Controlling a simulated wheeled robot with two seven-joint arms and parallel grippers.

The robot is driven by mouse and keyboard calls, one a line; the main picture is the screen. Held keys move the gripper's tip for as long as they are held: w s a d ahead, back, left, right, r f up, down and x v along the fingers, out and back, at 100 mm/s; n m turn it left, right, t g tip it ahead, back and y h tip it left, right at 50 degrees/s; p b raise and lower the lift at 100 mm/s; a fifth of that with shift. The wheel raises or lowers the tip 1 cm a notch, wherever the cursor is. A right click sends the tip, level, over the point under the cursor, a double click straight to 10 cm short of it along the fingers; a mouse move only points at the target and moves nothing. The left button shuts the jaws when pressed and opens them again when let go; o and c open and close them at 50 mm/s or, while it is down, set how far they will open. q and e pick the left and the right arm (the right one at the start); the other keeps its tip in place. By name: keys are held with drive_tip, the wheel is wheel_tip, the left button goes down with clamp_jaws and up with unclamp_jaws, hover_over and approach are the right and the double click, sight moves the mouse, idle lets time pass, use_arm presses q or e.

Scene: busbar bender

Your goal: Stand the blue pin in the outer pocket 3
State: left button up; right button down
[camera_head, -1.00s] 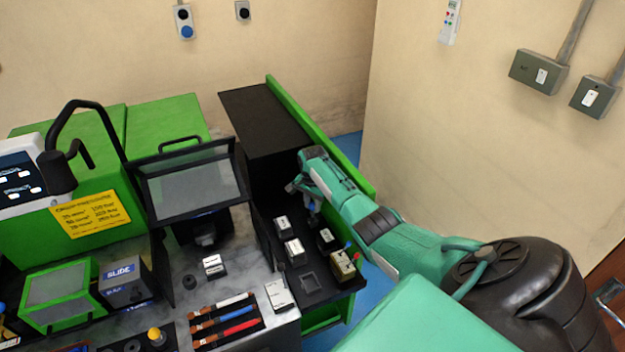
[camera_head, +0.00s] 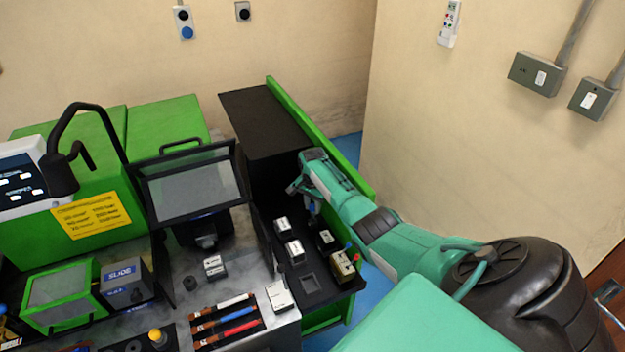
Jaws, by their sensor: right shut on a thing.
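My right gripper (camera_head: 305,195) is over the black die shelf (camera_head: 325,291), towards its back. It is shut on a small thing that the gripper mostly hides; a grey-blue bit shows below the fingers. A small blue tip (camera_head: 356,257), likely a pin's top, shows beside a red one at the yellowish block (camera_head: 343,265) on the shelf's right edge. An empty square pocket (camera_head: 310,282) shows near the shelf's front; I cannot read any pocket numbers. My left gripper is out of view.
Several pale-topped blocks, one of them here (camera_head: 294,250), stand on the shelf. A green side wall (camera_head: 340,155) rises beside my right arm. A screen panel (camera_head: 195,190) stands to the left.

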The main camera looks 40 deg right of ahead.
sight(313, 212)
drive_tip(key=shift+p, duration=0.3)
idle(0.5)
drive_tip(key=shift+f+b, duration=1.3)
drive_tip(key=shift+f, duration=0.5)
drive_tip(key=c, duration=1.1)
unclamp_jaws()
drive_tip(key=shift+o, duration=0.2)
drive_tip(key=shift+r, duration=0.6)
wheel_tip(313, 212, up, 13)
drive_tip(key=b, duration=0.2)
drive_tip(key=shift+f, duration=0.15)
